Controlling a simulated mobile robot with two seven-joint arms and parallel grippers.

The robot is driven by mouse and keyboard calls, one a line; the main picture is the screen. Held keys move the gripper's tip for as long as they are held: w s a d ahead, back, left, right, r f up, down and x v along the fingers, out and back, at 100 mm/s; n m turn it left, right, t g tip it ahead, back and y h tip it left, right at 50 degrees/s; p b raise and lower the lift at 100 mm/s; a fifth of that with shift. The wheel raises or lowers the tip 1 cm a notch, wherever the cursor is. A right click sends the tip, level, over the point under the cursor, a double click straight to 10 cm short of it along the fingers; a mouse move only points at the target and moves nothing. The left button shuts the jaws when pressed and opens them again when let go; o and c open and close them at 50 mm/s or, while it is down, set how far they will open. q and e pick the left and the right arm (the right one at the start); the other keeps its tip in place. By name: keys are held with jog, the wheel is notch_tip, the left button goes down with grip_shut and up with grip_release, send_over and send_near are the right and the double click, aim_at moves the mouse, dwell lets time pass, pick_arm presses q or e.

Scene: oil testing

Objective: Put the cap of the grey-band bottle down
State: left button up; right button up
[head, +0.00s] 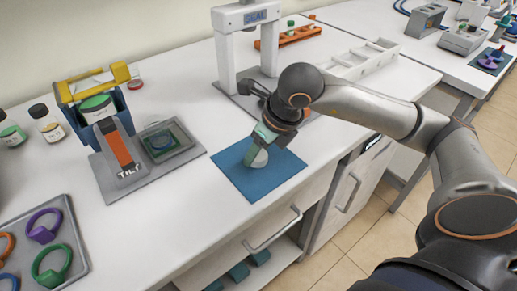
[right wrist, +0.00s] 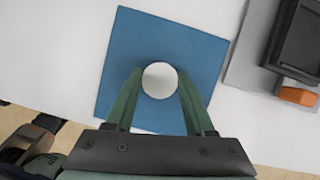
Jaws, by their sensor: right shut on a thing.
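A white round cap (head: 260,158) is between the green fingers of my right gripper (head: 254,152), at the blue mat (head: 232,177). In the right wrist view the cap (right wrist: 159,80) shows as a pale disc with a finger of my right gripper (right wrist: 160,88) on each side. The blue mat (right wrist: 125,50) lies beneath it. I cannot tell whether the cap touches the mat. Two small bottles, one green-banded (head: 10,132) and one pale-banded (head: 47,123), stand at the far left. I cannot tell if the pale band is grey. My left gripper is not in view.
A grey tray (head: 82,258) with coloured rings is at the front left. Drawer handles (head: 275,237) jut out below the bench edge.

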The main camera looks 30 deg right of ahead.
jog(key=o, duration=0.8)
jog(key=shift+f, duration=0.2)
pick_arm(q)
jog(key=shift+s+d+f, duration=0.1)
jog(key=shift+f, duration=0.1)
pick_arm(e)
jog(key=o, duration=0.5)
jog(key=shift+r, duration=0.1)
jog(key=shift+r, duration=0.55)
pick_arm(q)
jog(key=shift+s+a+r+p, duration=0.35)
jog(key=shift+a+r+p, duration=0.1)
jog(key=shift+p, duration=0.3)
pick_arm(e)
jog(key=v, duration=1.1)
jog(key=shift+s, duration=0.25)
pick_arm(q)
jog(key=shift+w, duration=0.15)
